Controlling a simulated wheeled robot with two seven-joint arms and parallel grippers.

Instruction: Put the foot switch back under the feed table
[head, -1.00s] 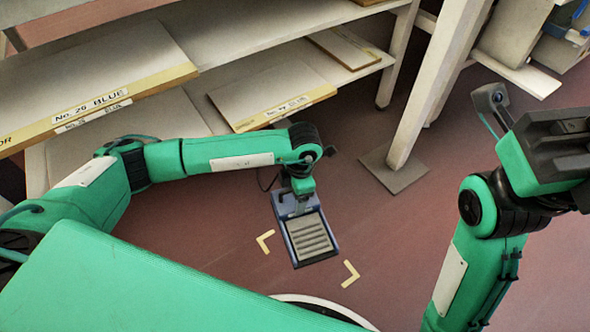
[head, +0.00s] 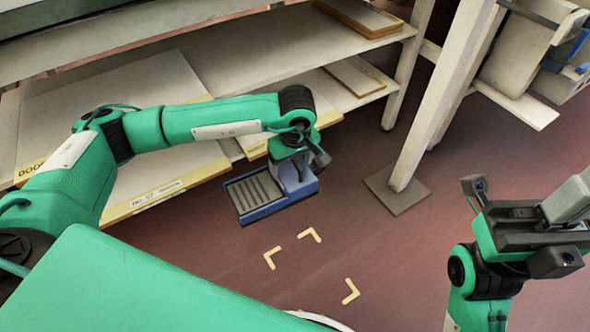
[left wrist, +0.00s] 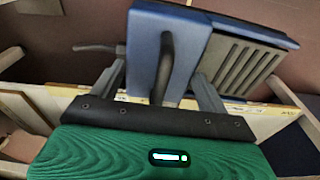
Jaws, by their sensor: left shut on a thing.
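The foot switch (head: 262,208) is a blue box with a grey ribbed pedal. In the head view it is held above the reddish floor, beside the low shelves, with its pedal end to the left. My left gripper (head: 297,170) is shut on it at its right end. In the left wrist view the foot switch (left wrist: 200,35) fills the top, with its dark handle (left wrist: 172,75) between the fingers. Three yellow corner marks (head: 310,235) lie bare on the floor below it. My right gripper (head: 515,225) is empty, its fingers apart, at the right. I cannot tell which structure is the feed table.
Pale shelves (head: 200,50) with labelled boards (head: 150,200) fill the left and back. A slanting pale post (head: 440,100) stands on a square foot plate (head: 397,190). A grey unit (head: 525,50) stands at the back right. The floor between is clear.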

